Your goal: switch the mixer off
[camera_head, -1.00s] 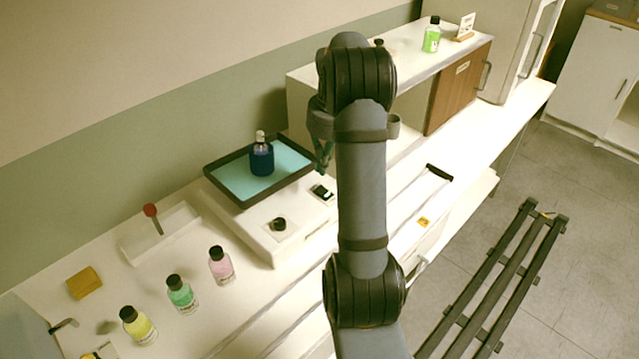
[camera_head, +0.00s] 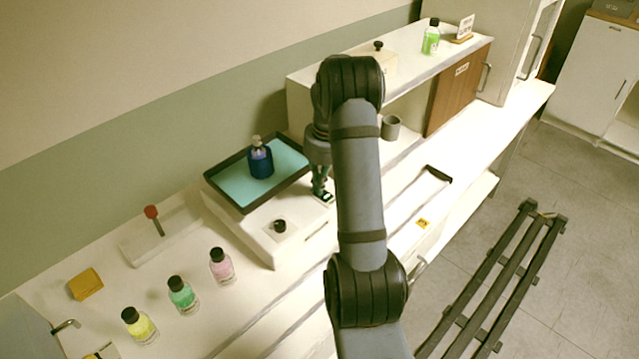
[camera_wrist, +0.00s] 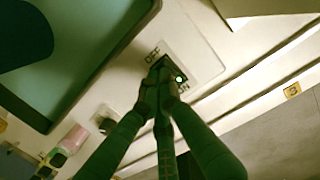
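The mixer (camera_head: 255,228) is a white box with a black-rimmed tray (camera_head: 228,199) with a teal mat on top. A dark blue bottle (camera_head: 261,161) stands in the tray. The mixer's dark switch (camera_wrist: 166,70) lies in a pale plate marked OFF at one end and ON at the other; a green light glows near the ON end. My gripper (camera_head: 322,197) points down at the switch; in the wrist view its fingertips (camera_wrist: 160,84) are together over it and partly cover it. I cannot tell whether they touch it.
A round black knob (camera_head: 280,225) is on the mixer's front left. Yellow (camera_head: 140,327), green (camera_head: 183,295) and pink (camera_head: 222,267) bottles stand in a row at left. A shelf unit (camera_head: 440,60) and a grey cup (camera_head: 391,127) are behind my arm.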

